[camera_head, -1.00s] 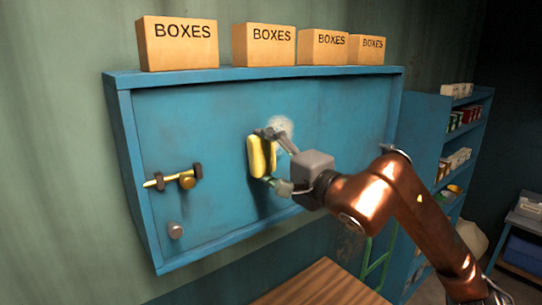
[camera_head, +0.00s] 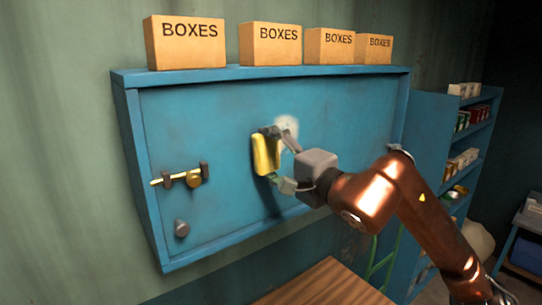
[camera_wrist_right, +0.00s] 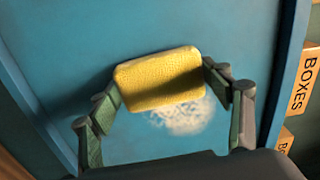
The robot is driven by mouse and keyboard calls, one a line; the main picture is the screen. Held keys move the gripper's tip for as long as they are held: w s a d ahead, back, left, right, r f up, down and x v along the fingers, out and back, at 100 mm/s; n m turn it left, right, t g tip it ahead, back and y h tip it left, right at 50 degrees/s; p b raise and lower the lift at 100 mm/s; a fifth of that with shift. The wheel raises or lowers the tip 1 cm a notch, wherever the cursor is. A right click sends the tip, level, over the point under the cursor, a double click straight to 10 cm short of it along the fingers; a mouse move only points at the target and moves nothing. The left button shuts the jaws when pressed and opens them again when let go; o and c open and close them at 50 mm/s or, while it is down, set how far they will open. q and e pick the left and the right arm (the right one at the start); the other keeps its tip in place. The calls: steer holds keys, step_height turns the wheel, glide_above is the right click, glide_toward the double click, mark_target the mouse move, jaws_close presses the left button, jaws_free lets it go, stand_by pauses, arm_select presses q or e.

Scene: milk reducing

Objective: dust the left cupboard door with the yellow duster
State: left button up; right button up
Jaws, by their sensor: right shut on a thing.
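The yellow duster (camera_head: 265,154) is held in my right gripper (camera_head: 276,158), close in front of the blue cupboard door (camera_head: 205,122). In the right wrist view the duster (camera_wrist_right: 160,80) is pinched between the two fingers of the right gripper (camera_wrist_right: 162,88). A pale dusty patch (camera_head: 286,127) on the door shows just right of the duster, and in the wrist view the patch (camera_wrist_right: 185,114) lies partly behind it. I cannot tell whether the duster touches the door. My left gripper is not in view.
Several cardboard boxes (camera_head: 271,45) stand on top of the cupboard. A brass bolt (camera_head: 180,176) and a grey knob (camera_head: 182,229) stick out at the door's left side. A wooden surface (camera_head: 325,284) lies below, and a blue shelf unit (camera_head: 424,135) stands to the right.

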mark_target(280, 150)
steer(key=shift+w+a, duration=0.4)
steer(key=shift+w, duration=0.1)
steer(key=shift+d, duration=0.1)
steer(key=shift+w+d+p, duration=0.15)
steer(key=shift+w+d, duration=0.35)
steer(key=shift+d, duration=0.25)
steer(key=shift+w+d+p, duration=0.15)
steer(key=shift+w+d, duration=0.3)
steer(key=shift+d, duration=0.25)
steer(key=shift+w+d+p, duration=0.55)
steer(key=shift+w+d, duration=0.5)
steer(key=shift+d, duration=0.3)
steer(key=shift+w+d+p, duration=0.5)
steer(key=shift+w+d, duration=0.55)
steer(key=shift+d, duration=0.3)
steer(key=shift+w+d+p, duration=0.55)
steer(key=shift+w+d, duration=0.5)
steer(key=shift+d, duration=0.3)
steer(key=shift+r+p, duration=0.5)
steer(key=shift+r, duration=0.35)
steer(key=shift+s+a+f+b, duration=0.1)
steer(key=shift+s+a+b, duration=0.4)
steer(key=shift+a+b, duration=0.15)
steer(key=shift+s+a+b, duration=0.4)
steer(key=shift+s+a, duration=0.2)
steer(key=shift+a, duration=0.25)
